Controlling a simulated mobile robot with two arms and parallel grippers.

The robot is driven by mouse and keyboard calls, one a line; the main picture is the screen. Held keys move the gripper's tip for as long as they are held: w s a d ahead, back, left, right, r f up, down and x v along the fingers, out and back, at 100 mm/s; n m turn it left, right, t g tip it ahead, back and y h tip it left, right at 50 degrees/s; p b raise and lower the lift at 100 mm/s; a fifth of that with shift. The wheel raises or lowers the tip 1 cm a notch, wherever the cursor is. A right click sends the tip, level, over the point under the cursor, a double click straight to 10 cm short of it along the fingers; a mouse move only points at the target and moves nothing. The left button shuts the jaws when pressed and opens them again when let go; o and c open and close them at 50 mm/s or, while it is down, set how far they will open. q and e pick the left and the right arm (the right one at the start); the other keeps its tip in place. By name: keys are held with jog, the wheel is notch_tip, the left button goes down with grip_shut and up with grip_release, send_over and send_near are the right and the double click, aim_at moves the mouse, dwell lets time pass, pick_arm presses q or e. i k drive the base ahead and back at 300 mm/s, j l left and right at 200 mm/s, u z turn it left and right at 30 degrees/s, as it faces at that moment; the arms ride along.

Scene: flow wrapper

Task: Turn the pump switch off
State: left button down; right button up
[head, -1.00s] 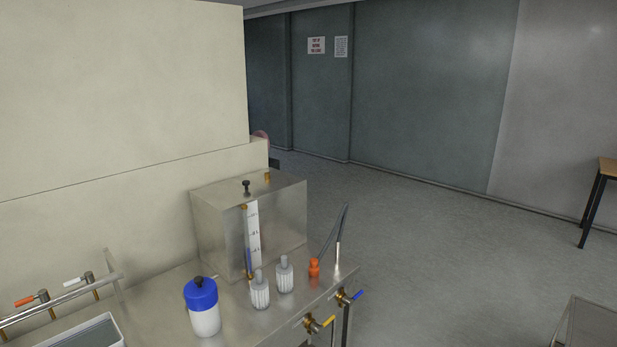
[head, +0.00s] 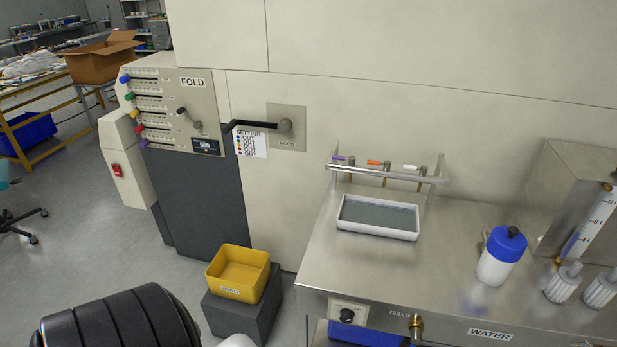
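A black rotary knob (head: 346,315) sits on a pale plate on the front of the steel bench. A small label (head: 399,313) to its right is too small to read. A red switch (head: 117,170) sits on the side box of the FOLD panel at the left. I cannot tell from lettering which one is the pump switch, nor its setting. A black ribbed part of my own arm shows at the bottom left. Neither of my grippers is in view.
The steel bench (head: 455,235) holds a white tray (head: 348,222), a blue-capped bottle (head: 497,262) and a rail with small valves. A yellow bin (head: 238,284) stands on a grey block left of the bench. A black lever (head: 255,125) sticks out from the wall.

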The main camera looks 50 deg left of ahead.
aim_at(346, 316)
jog(key=j+u, duration=0.1)
jog(key=u, duration=1)
